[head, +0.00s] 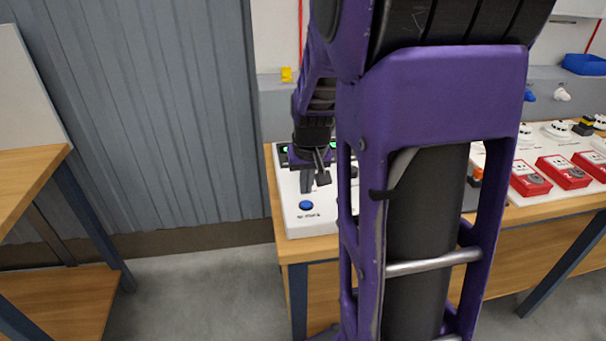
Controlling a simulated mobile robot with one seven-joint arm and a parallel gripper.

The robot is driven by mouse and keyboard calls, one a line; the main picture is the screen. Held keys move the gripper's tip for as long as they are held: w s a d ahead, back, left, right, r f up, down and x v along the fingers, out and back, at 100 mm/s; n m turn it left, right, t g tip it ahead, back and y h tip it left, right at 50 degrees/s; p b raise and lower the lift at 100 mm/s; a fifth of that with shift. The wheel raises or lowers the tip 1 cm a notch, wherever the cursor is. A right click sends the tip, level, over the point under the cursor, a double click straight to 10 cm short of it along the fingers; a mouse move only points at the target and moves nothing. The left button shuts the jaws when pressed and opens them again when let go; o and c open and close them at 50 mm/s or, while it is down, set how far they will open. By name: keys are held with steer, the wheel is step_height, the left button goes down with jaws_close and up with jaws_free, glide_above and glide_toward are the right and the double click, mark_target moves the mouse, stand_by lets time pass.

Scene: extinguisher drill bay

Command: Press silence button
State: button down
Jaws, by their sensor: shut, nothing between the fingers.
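A white control panel (291,225) lies on the wooden bench. A round blue button (306,205) sits near its front edge, with small dark lettering below it that is too small to read. My gripper (314,184) is over the panel, just behind and above the blue button in the picture. It is shut and holds nothing. I see a gap between it and the blue button. Green-lit dark displays show at the back of the panel. My purple arm hides the panel's right part, so other buttons there cannot be seen.
On the right of the bench, a white board carries several red call boxes (563,172) and white round detectors (558,129). A blue bin (584,64) stands behind. Another wooden table (30,180) is at the left, with clear floor between.

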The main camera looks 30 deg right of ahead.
mark_target(306, 205)
steer(key=shift+f+b, duration=0.75)
steer(key=shift+f, duration=0.65)
steer(key=shift+s, duration=0.1)
